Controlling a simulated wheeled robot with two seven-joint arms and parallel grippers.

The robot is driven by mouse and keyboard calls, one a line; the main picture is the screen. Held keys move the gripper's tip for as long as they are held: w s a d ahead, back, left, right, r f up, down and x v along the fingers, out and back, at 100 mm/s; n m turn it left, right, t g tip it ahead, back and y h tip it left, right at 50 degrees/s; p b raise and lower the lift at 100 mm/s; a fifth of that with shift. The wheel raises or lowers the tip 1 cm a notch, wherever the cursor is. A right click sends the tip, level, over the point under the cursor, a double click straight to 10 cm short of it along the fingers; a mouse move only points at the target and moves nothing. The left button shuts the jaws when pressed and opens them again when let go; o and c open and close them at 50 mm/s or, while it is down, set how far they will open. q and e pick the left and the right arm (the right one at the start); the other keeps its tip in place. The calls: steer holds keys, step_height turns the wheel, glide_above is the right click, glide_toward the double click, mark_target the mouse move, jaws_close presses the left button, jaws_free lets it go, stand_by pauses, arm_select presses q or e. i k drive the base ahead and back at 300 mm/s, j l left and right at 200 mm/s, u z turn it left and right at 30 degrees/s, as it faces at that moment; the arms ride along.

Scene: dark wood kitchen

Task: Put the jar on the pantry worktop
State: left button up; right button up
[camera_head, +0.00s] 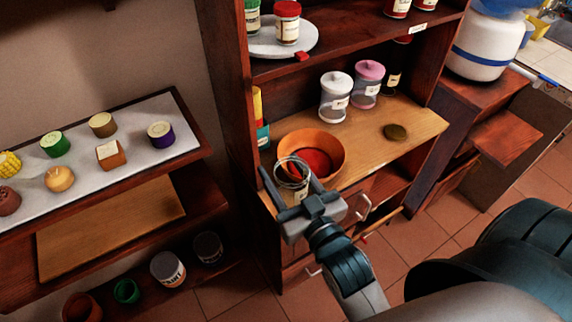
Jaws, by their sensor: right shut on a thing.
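My right gripper (287,178) is shut on a small clear jar with a pale label (300,193). It holds the jar at the front left of the pantry, in front of the orange bowl in this view. The gripper hides part of the jar, and I cannot tell whether its base touches anything. The pantry worktop (420,121) is a light wood surface inside the dark cabinet. My left gripper is not in view.
Worktop between bowl and disc is clear. A shelf (350,38) overhangs the back.

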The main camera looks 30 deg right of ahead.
mark_target(374, 145)
steer(key=z, duration=1.25)
steer(key=i+j, duration=0.2)
steer(key=j, duration=0.15)
steer(key=i+j, duration=0.2)
steer(key=j, duration=0.15)
steer(key=i+j, duration=0.2)
steer(key=j, duration=0.15)
